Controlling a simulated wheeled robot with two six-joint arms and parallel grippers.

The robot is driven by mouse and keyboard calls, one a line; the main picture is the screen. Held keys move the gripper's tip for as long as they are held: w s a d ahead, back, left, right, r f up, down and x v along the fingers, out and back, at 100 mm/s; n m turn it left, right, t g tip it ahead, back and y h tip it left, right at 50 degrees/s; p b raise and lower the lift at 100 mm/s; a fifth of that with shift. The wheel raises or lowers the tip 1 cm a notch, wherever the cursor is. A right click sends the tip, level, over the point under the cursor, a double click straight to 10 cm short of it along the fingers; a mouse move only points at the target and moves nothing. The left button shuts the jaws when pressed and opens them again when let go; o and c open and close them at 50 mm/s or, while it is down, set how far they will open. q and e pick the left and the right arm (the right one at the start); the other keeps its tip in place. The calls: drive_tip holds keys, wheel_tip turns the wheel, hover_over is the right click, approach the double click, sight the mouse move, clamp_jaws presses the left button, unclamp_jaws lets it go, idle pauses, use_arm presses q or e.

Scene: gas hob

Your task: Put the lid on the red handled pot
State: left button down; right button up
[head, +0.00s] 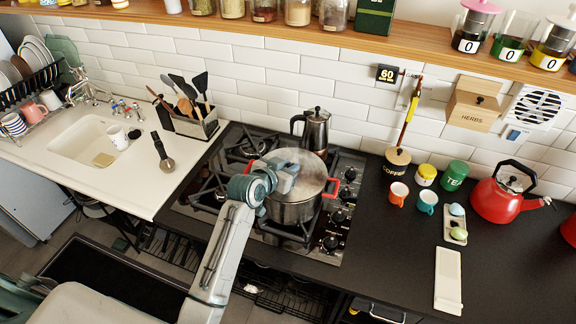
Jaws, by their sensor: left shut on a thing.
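The steel pot (290,213) with red handles stands on the gas hob, right of the hob's middle. A round, see-through lid (311,167) lies over the pot's mouth. Its rim looks close to the pot's rim, but I cannot tell whether it is fully seated. My left gripper (287,180) comes in from the front over the pot and is shut on the lid near its middle. The gripper hides the lid's knob and part of the rim. My right gripper does not show.
A moka pot (315,130) stands just behind the pot. A utensil holder (190,122) and the sink (85,135) are to the left. Cups, jars and a red kettle (503,195) stand on the dark counter to the right. Hob knobs (338,216) line the pot's right side.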

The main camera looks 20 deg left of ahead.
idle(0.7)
use_arm(q)
drive_tip(key=c, duration=0.7)
unclamp_jaws()
drive_tip(key=shift+r+p, duration=2.45)
drive_tip(key=shift+p, duration=0.1)
drive_tip(key=shift+r+p, duration=0.85)
drive_tip(key=shift+r, duration=0.2)
drive_tip(key=shift+c, duration=0.2)
